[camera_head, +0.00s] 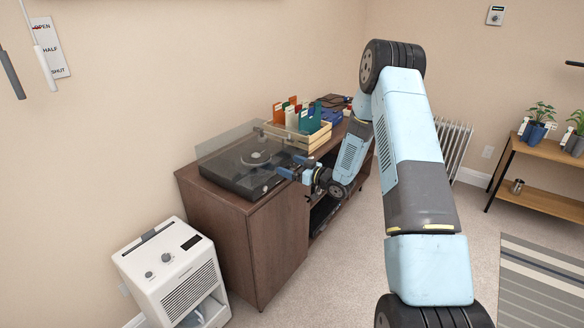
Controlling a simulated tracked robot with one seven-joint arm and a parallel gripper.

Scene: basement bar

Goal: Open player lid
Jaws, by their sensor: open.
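The record player (246,174) sits on top of a brown wooden cabinet (228,213) left of centre. It has a dark base and a round platter (257,157). Its clear lid (226,143) shows as a see-through sheet above and behind the base; I cannot tell exactly how far it is raised. My gripper (283,172) is at the front right edge of the player, with its blue fingers pointing left toward it. The gripper is open, and I see nothing held in it. Whether the fingers touch the lid or player is too small to tell.
A wooden crate (312,142) with coloured record sleeves stands right of the player. A white appliance (178,277) stands on the floor at the cabinet's left. A plant shelf (546,150) and a striped rug (540,285) are at right. Carpet before the cabinet is clear.

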